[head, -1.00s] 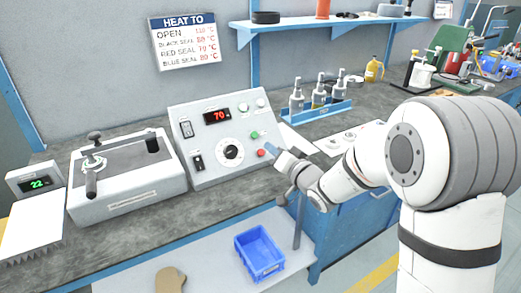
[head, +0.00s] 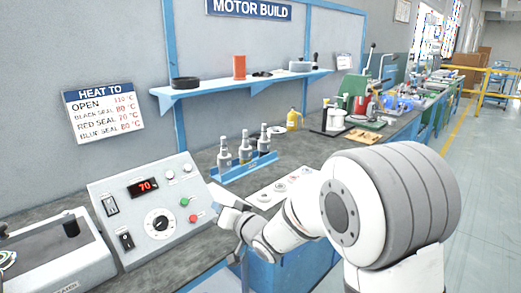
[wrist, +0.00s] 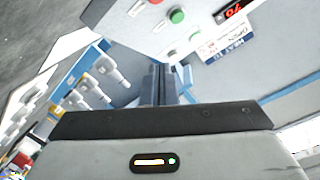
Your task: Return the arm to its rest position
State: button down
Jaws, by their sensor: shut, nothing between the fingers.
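My arm reaches from the lower right of the head view toward the bench. My gripper (wrist: 162,85) shows in the wrist view with its two dark fingers together and nothing between them. In the head view the gripper end (head: 222,197) is near the right edge of the sloped control panel (head: 140,210), close to its red button. I cannot tell from the head view whether it touches the panel. The panel display (head: 143,187) reads 70. The panel also shows upside down at the top of the wrist view (wrist: 130,20).
A blue rack (head: 243,168) with several grey bottles stands behind my gripper. A white plate (head: 280,188) with round parts lies on the bench (head: 190,262). A blue shelf (head: 210,86) hangs above. A grey heater box (head: 60,265) is at lower left. The floor (head: 480,200) at right is open.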

jog(key=s+d+r+m+g+h+p, duration=0.1)
jog(key=s+d+r+h+p, duration=0.15)
jog(key=d, duration=0.45)
jog(key=s+d+r+h+p, duration=0.2)
jog(key=d+r+h, duration=0.15)
jog(key=d, duration=0.35)
jog(key=s+d+r+m+g+h+p, duration=0.15)
jog(key=d+h, duration=0.25)
jog(key=d, duration=0.4)
jog(key=s+d+r+g+h+p, duration=0.1)
jog(key=s+d+g+p, duration=0.2)
jog(key=s, duration=0.8)
jog(key=s+d+r+g+h+p, duration=0.1)
jog(key=s+d, duration=0.4)
jog(key=s, duration=0.6)
jog(key=r+g+p, duration=0.1)
jog(key=g+p, duration=0.1)
jog(key=shift+p, duration=0.3)
jog(key=shift+s+d+n+g, duration=0.1)
jog(key=shift+s+n+g, duration=0.1)
jog(key=shift+n+g, duration=0.05)
